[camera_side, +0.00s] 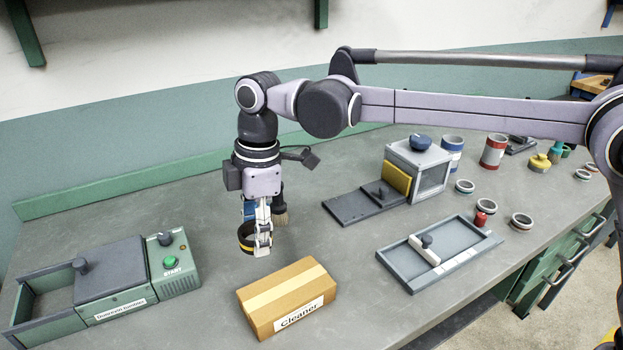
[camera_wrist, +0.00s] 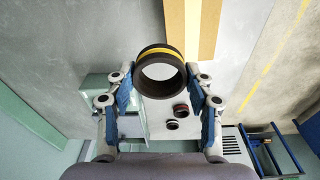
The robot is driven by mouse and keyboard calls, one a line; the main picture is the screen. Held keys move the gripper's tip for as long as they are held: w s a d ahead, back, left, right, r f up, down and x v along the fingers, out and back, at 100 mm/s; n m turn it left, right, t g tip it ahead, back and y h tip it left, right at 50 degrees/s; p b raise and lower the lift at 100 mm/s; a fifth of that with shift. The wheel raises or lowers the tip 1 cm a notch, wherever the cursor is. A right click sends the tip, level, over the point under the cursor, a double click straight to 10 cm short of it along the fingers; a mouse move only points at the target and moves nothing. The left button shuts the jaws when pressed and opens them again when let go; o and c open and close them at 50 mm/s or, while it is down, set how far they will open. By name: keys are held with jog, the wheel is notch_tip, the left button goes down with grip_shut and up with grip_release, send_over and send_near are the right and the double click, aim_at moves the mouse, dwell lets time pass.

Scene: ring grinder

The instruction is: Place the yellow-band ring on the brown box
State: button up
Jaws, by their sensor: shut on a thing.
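The yellow-band ring (camera_side: 246,236) is dark with a thin yellow stripe. My gripper (camera_side: 262,232) is shut on it and holds it above the table, behind and to the left of the brown box. In the wrist view the ring (camera_wrist: 161,73) sits between the two blue-padded fingers of my gripper (camera_wrist: 163,88). The brown box (camera_side: 288,298) lies on the table with a tan tape strip on top and a "Cleaner" label on its front. Its top is bare. Part of the box (camera_wrist: 193,25) shows at the top of the wrist view.
The green ring grinder (camera_side: 125,280) with its START button stands at the left. A grey tray (camera_side: 438,255) with a sliding piece is right of the box. A grey machine with a yellow plate (camera_side: 398,178), loose rings and cans stand further back right.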

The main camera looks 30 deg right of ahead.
jog(key=s+d+r+m, duration=0.1)
jog(key=s+d+r, duration=0.1)
jog(key=d, duration=0.5)
jog(key=s+d+r+m, duration=0.1)
jog(key=s+d, duration=0.1)
jog(key=d, duration=0.5)
send_over(285, 288)
jog(key=f, duration=0.7)
jog(key=shift+s+d, duration=0.1)
jog(key=shift+d, duration=0.1)
jog(key=shift+f, duration=1.9)
jog(key=shift+f, duration=0.15)
jog(key=o, duration=1.3)
